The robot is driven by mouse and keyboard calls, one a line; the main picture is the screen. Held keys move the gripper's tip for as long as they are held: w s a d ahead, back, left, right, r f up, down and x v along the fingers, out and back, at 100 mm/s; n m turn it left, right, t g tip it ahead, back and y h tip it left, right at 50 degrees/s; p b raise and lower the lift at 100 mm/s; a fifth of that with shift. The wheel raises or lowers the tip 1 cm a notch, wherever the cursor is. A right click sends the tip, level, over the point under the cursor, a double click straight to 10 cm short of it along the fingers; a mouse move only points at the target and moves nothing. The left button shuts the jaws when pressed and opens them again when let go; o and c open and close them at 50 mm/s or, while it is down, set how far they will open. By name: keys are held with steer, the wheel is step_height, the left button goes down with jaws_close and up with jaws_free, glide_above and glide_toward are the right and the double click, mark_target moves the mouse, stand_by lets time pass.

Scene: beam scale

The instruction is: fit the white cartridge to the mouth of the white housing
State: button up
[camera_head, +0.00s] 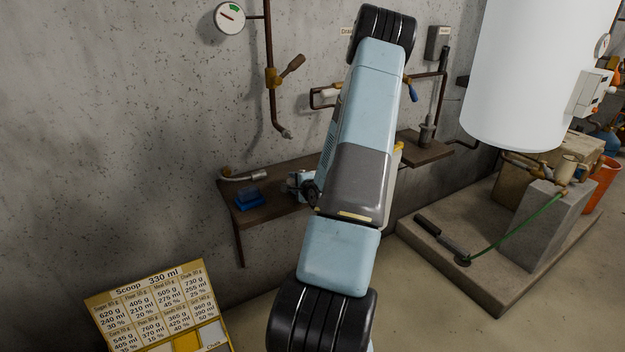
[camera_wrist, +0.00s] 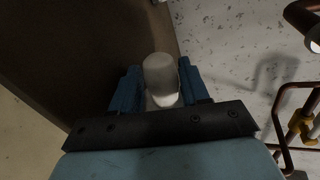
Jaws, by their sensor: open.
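A pale grey-white cylinder with a rounded top (camera_wrist: 160,74) lies between the two blue fingers of my gripper (camera_wrist: 158,68) in the wrist view. It looks like the cartridge, but I cannot tell for sure. The fingers stand apart on either side of it, and whether they touch it is unclear. In the head view my own arm hides the gripper's fingers and this cylinder. A small whitish piece (camera_head: 330,92) sits on the wall piping just left of my arm. It may be the housing, and its mouth cannot be made out.
A brown wall shelf (camera_head: 285,196) holds a blue block (camera_head: 249,199) and a bent metal pipe piece (camera_head: 243,176). Copper pipe with a brass valve (camera_head: 273,78) runs down the wall. A large white tank (camera_head: 530,75) stands right. A yellow-framed chart (camera_head: 155,300) is at lower left.

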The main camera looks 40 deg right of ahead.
steer(key=shift+c, duration=0.3)
steer(key=shift+f, duration=0.1)
jaws_close()
